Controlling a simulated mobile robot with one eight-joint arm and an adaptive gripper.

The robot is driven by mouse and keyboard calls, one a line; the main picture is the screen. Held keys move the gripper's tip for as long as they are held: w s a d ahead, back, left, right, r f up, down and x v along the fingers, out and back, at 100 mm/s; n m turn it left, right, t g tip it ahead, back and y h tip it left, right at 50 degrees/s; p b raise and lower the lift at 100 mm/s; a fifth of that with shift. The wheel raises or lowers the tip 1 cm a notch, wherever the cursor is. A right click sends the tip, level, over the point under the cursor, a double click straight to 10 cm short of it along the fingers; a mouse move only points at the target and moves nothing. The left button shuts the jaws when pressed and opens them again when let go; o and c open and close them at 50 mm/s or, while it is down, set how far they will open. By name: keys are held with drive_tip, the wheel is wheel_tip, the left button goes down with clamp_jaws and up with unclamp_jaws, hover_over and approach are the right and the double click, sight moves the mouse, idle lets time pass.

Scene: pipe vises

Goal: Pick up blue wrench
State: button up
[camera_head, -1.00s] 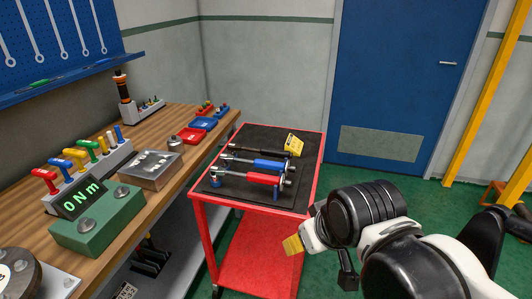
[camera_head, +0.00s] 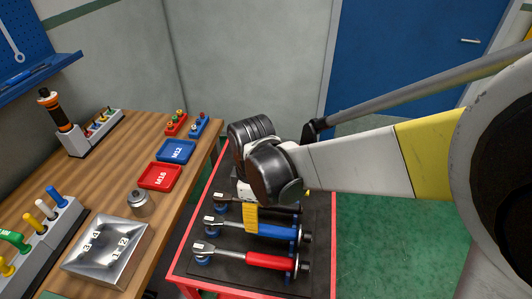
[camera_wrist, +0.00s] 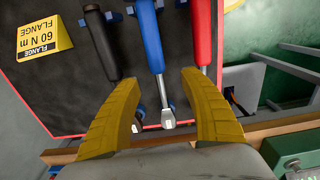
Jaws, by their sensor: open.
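The blue wrench (camera_head: 266,230) lies on the dark mat of the red cart, between a red wrench (camera_head: 268,260) and a black wrench (camera_head: 285,207). My gripper (camera_head: 250,218) has yellow fingers and hangs above the wrenches, hiding part of the black and blue ones. In the wrist view my open gripper (camera_wrist: 157,80) has the blue wrench (camera_wrist: 151,35) between its fingers, with the handle running up the picture and the silver head lower down. The fingers appear apart from it; I cannot tell the height gap. The red wrench (camera_wrist: 202,35) and black wrench (camera_wrist: 101,42) lie either side.
A yellow "60 N m FLANGE" sign (camera_wrist: 43,38) stands on the mat. The wooden workbench (camera_head: 105,195) left of the cart holds a red tray (camera_head: 160,177), a blue tray (camera_head: 176,150) and a metal block (camera_head: 107,250). Green floor is free right of the cart.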

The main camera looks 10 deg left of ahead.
drive_tip(key=f+b, duration=0.1)
drive_tip(key=f, duration=0.1)
drive_tip(key=f+b, duration=0.1)
drive_tip(key=f, duration=0.2)
drive_tip(key=f+b, duration=0.1)
drive_tip(key=f, duration=0.1)
drive_tip(key=shift+w+d+f, duration=0.15)
drive_tip(key=shift+w+f, duration=0.05)
drive_tip(key=shift+w, duration=0.05)
drive_tip(key=shift+r, duration=0.1)
clamp_jaws()
